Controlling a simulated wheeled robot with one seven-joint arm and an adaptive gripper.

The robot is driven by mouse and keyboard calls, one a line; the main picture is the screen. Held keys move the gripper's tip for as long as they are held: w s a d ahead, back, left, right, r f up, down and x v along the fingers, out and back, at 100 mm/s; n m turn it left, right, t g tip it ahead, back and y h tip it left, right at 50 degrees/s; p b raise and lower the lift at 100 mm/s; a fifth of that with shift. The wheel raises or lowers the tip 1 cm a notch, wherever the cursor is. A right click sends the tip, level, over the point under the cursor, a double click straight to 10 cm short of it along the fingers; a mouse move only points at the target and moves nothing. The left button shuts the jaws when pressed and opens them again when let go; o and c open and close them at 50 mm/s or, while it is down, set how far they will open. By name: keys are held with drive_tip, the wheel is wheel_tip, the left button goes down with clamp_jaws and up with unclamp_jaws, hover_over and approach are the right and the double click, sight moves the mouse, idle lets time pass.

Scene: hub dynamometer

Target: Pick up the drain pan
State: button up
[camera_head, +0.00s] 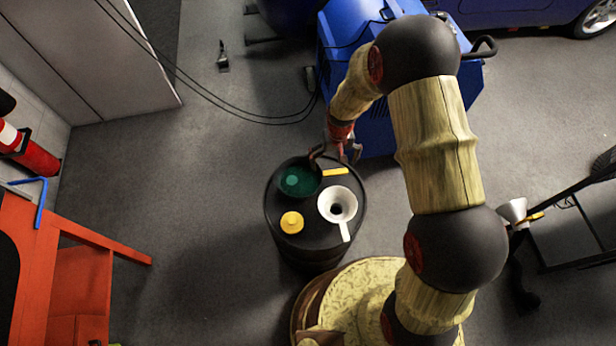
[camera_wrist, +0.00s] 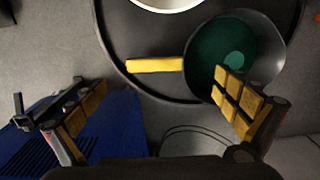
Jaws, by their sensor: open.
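The drain pan (camera_head: 299,180) looks like a dark round pan with a green inside and a lighter green spot. It sits on top of a black drum (camera_head: 275,222), near its far left edge. It also shows at the upper right of the wrist view (camera_wrist: 206,50). My gripper (camera_head: 337,152) is open and empty at the far edge of the drum top. In the wrist view my gripper (camera_wrist: 162,105) has its right finger in front of the pan's near rim; whether they touch I cannot tell. The left finger is clear of the drum.
On the drum top are a yellow bar (camera_head: 335,172), a white funnel (camera_head: 338,204) and a yellow cap-like piece (camera_head: 292,222). A blue machine (camera_head: 372,125) stands close behind the drum. An orange bench (camera_head: 35,250) is at left. Grey floor between is clear.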

sight(333, 172)
drive_tip(key=f+b, duration=0.1)
drive_tip(key=f, duration=0.2)
drive_tip(key=f+b, duration=0.1)
drive_tip(key=f, duration=0.2)
drive_tip(key=shift+w+d+f, duration=0.1)
drive_tip(key=shift+d+f, duration=0.1)
drive_tip(key=shift+c, duration=0.9)
drive_tip(key=shift+r, duration=0.1)
drive_tip(key=c, duration=1.4)
drive_tip(key=shift+o, duration=0.2)
